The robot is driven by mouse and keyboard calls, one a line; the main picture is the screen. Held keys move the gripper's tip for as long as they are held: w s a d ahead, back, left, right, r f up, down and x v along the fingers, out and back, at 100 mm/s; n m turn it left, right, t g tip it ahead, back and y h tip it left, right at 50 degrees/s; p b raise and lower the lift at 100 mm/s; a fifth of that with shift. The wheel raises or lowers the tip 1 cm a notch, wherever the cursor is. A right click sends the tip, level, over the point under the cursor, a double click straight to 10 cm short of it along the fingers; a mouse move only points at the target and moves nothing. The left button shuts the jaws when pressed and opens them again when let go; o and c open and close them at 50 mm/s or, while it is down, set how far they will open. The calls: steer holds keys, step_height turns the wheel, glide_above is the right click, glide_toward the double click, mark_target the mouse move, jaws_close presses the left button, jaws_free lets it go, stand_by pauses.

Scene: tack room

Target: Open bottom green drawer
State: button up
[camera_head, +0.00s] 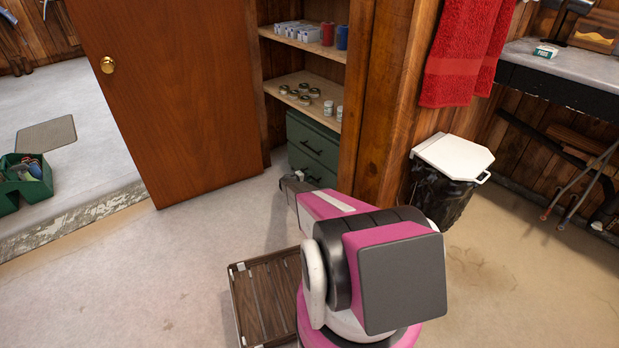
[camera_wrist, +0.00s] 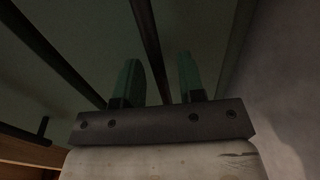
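The green drawer unit (camera_head: 318,142) stands low in the wooden closet, with one drawer above another. The bottom green drawer (camera_head: 299,161) looks shut and has a dark handle (camera_head: 313,180). My gripper (camera_head: 291,178) is low in front of this drawer, at its left side. In the wrist view my gripper (camera_wrist: 160,82) has two green fingers standing apart, so it is open. A dark bar (camera_wrist: 147,35), which looks like the handle, runs between the fingers. I cannot tell whether they touch it. The green front (camera_wrist: 100,35) fills much of the dim wrist view.
The brown door (camera_head: 165,100) stands open to the left of the closet. A slatted wooden crate (camera_head: 262,290) is on the floor beside my base. A black bin with a white lid (camera_head: 452,157) stands to the right. The floor between the door and crate is clear.

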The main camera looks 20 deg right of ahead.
steer(key=shift+w+d+f, duration=0.1)
steer(key=shift+w+d, duration=0.05)
steer(key=shift+d, duration=0.3)
jaws_close()
steer(key=f+v, duration=0.2)
steer(key=v, duration=1.1)
steer(key=a+f+v, duration=0.1)
steer(key=f+v, duration=0.2)
steer(key=v, duration=0.9)
steer(key=shift+s+a, duration=0.3)
steer(key=shift+a, duration=0.05)
jaws_free()
